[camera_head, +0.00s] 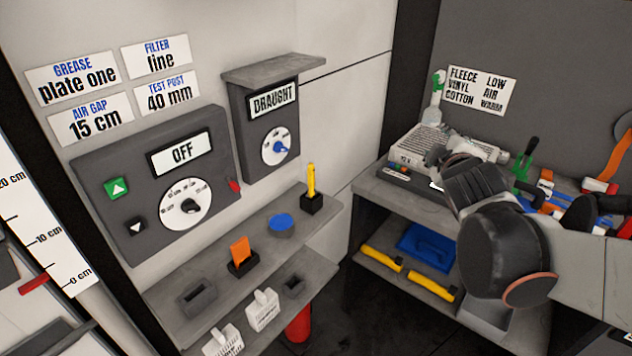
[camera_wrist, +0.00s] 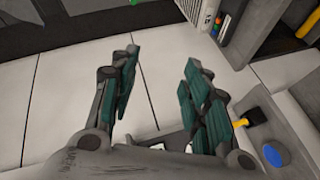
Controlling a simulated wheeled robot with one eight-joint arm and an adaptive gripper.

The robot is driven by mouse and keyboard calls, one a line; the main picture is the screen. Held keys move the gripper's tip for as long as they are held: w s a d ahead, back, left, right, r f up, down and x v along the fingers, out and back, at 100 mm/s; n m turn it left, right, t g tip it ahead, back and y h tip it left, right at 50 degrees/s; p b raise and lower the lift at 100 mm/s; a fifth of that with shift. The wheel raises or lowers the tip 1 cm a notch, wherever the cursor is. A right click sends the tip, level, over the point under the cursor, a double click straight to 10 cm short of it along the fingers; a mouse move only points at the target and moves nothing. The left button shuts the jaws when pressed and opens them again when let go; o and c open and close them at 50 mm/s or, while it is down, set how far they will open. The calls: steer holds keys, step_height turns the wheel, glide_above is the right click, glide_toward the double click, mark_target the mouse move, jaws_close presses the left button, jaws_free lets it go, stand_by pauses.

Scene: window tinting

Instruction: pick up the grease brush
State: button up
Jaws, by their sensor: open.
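A yellow-handled tool (camera_head: 311,180) stands upright in a small black holder (camera_head: 312,203) at the far end of the grey wall shelf. It looks like the grease brush, though its bristles are hidden. In the wrist view the yellow handle (camera_wrist: 257,116) shows at the right, close to a blue disc (camera_wrist: 272,155). My gripper (camera_wrist: 157,82) is open and empty, its teal finger pads apart in front of the white wall. The yellow tool lies to the right of the fingers, outside them. In the head view my arm covers part of the right bench, and the fingertips cannot be made out.
The blue-topped pot (camera_head: 281,224) and an orange tool in a holder (camera_head: 241,251) share the wall shelf (camera_head: 210,285). The draught box (camera_head: 268,125) hangs above it. The right bench holds a grey vented box (camera_head: 432,143) and several tools. Open floor shows between the shelves.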

mark_target(313, 176)
steer(key=w+a+f+n+t+y+b, duration=0.1)
steer(key=w+a+f+n+t+y, duration=0.1)
steer(key=w+a+n+y, duration=0.5)
steer(key=w+a+f+n+t+b, duration=0.1)
steer(key=w+a+f+n+t, duration=0.3)
steer(key=n, duration=0.6)
steer(key=a+f+n+g+y, duration=0.4)
steer(key=f+n, duration=0.4)
steer(key=a+f+n+g+y, duration=0.3)
steer(key=a+f+n+y, duration=0.15)
steer(key=f+n, duration=0.35)
steer(key=shift+h, duration=0.45)
steer(key=b+x, duration=0.2)
steer(key=x, duration=0.4)
steer(key=shift+w+a+f, duration=0.1)
steer(key=shift+a, duration=0.4)
steer(key=b+x, duration=0.2)
steer(key=x, duration=0.3)
steer(key=shift+w, duration=0.1)
steer(key=shift+w+a, duration=0.3)
steer(key=shift+w, duration=0.15)
jaws_close()
